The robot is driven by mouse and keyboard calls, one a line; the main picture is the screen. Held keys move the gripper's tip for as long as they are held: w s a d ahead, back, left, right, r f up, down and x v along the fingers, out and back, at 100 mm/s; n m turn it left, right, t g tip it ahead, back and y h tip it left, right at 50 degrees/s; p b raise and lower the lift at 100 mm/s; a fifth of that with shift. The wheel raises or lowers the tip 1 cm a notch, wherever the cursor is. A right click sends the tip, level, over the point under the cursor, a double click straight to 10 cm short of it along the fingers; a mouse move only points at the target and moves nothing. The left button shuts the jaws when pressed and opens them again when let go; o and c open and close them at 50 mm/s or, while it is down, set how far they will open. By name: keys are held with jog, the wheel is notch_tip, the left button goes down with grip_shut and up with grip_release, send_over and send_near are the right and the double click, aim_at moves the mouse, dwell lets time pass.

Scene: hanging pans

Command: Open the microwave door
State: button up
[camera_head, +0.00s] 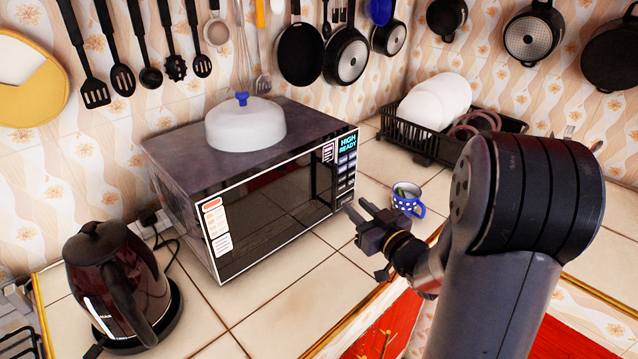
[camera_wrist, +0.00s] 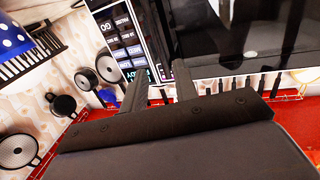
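The microwave (camera_head: 270,190) stands on the tiled counter with its dark glass door shut. A dark upright handle (camera_head: 318,183) runs along the right side of the door, beside the lit button panel (camera_head: 346,165). My gripper (camera_head: 357,208) is in front of the microwave's right end, just right of the handle, and looks apart from it. In the wrist view its two fingers (camera_wrist: 160,84) are spread with a gap and nothing clear between them. The panel (camera_wrist: 122,42) and dark door (camera_wrist: 245,35) show beyond the fingers. The exact distance to the handle cannot be told.
A white lid (camera_head: 246,125) with a blue knob rests on the microwave. A kettle (camera_head: 115,285) stands at the left front. A blue dotted mug (camera_head: 407,200) is close behind my gripper, and a dish rack (camera_head: 425,140) stands further back. The counter before the door is clear.

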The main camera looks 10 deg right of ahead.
aim_at(336, 186)
jog(key=p+x, duration=0.2)
jog(key=x, duration=0.8)
jog(key=shift+w+r, duration=0.1)
jog(key=shift+w, duration=0.05)
grip_shut()
